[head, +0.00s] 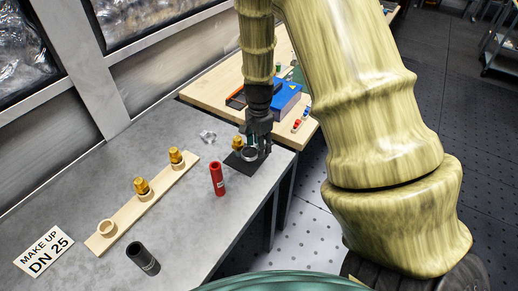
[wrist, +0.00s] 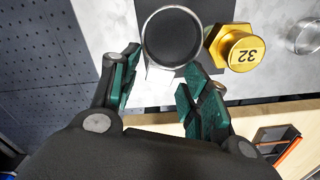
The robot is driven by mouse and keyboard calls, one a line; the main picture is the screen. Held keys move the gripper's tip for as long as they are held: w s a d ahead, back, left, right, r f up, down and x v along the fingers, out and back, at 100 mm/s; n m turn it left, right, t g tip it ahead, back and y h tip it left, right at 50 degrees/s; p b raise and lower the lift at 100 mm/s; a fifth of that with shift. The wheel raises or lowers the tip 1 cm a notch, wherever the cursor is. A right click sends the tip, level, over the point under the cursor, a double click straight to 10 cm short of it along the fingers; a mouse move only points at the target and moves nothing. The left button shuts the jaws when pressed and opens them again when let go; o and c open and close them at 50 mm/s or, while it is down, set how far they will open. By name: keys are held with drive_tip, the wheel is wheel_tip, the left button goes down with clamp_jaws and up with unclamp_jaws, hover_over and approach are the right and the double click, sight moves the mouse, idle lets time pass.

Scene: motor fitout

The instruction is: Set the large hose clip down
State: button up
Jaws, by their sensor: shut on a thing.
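The large hose clip is a silver metal ring (wrist: 146,48) at the fingertips of my gripper (wrist: 158,80) in the wrist view. The black mat shows through it. In the head view the clip (head: 249,157) is at the tips of my gripper (head: 257,147), over the black mat (head: 234,166). My gripper is shut on the clip, its green pads apart by the clip's width. Whether the clip touches the mat I cannot tell. A brass hex fitting marked 32 (wrist: 240,48) stands right beside the clip in the wrist view; it also shows in the head view (head: 237,142).
A red cylinder (head: 217,179) stands near the mat. A wooden rail (head: 128,216) with brass fittings, a black cylinder (head: 143,259) and a DN 25 sign (head: 44,254) are to the left. A clear or shiny ring (head: 208,136) lies behind. A blue box (head: 286,97) is on the wooden bench.

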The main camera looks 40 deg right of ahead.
drive_tip(key=shift+f+p, duration=0.65)
drive_tip(key=shift+f, duration=1.1)
drive_tip(key=shift+f, duration=0.1)
drive_tip(key=o, duration=0.9)
wheel_tip(320, 180, up, 12)
drive_tip(key=b, duration=0.3)
